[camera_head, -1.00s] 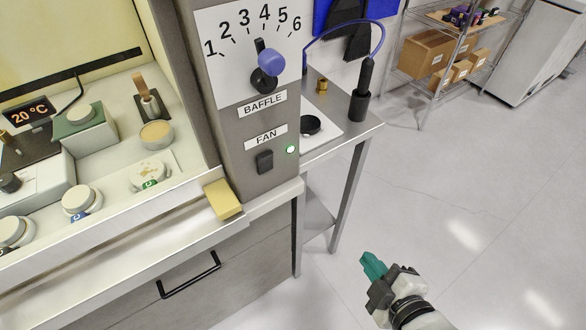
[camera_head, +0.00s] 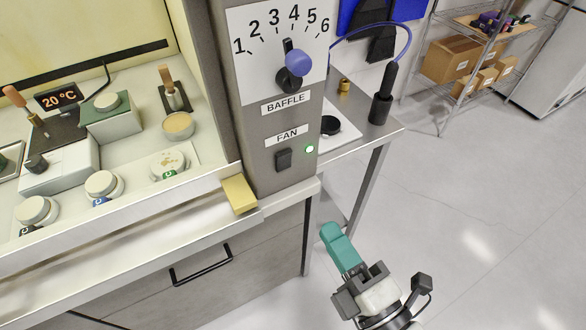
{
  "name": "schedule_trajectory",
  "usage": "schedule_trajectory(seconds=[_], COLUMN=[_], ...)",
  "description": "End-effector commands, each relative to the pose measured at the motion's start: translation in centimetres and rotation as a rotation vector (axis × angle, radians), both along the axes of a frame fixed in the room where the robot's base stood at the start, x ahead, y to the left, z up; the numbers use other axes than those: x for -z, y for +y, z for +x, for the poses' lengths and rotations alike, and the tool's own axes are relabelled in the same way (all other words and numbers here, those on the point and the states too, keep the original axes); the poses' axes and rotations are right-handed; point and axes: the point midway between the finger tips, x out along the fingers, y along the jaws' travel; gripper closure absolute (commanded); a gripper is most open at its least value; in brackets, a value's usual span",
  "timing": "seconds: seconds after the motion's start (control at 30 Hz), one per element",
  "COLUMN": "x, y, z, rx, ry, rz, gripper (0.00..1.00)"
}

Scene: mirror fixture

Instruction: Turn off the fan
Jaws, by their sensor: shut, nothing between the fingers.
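The fan switch (camera_head: 283,160) is a small black rocker on the grey panel (camera_head: 250,120), below the FAN label (camera_head: 287,136). A small green light (camera_head: 309,149) glows to the right of the switch. My gripper (camera_head: 329,231) has teal fingers, which are shut and empty. It is below and to the right of the switch, in front of the cabinet's right edge, and apart from the panel. Nothing hides the switch.
Above the switch is the baffle knob (camera_head: 298,63) with a blue handle and a 1 to 6 scale. A yellow block (camera_head: 239,194) sits on the ledge at the panel's lower left. A side table (camera_head: 372,142) stands to the right. Floor at right is clear.

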Motion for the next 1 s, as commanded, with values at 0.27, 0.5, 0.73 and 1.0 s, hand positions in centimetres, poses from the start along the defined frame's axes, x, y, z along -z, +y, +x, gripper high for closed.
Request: schedule_trajectory(seconds=[0.27,0.5,0.73,1.0], x=[-0.9,-1.3,-1.7,-1.7], y=[2.4,4.7,6.6,7.4], z=[3.5,7.0,9.7,10.9], rx=[0.0,0.001,0.0,0.0], ry=[-0.001,-0.001,0.0,0.001], rz=[0.003,0.002,0.001,0.001], gripper=[1.0,1.0,1.0,1.0])
